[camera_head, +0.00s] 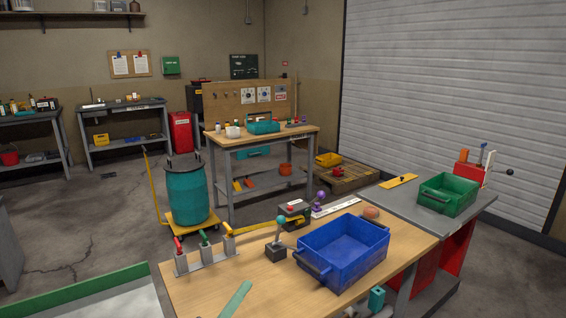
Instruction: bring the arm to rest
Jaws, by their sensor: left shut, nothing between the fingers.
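My right gripper is not in view.
A wooden workbench (205,283) bears a blue bin (345,262), a lever with a teal ball (280,222) and a rack of coloured handles (207,254). A green bin (448,194) stands at the right. A teal drum (187,195) stands on a yellow trolley behind.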

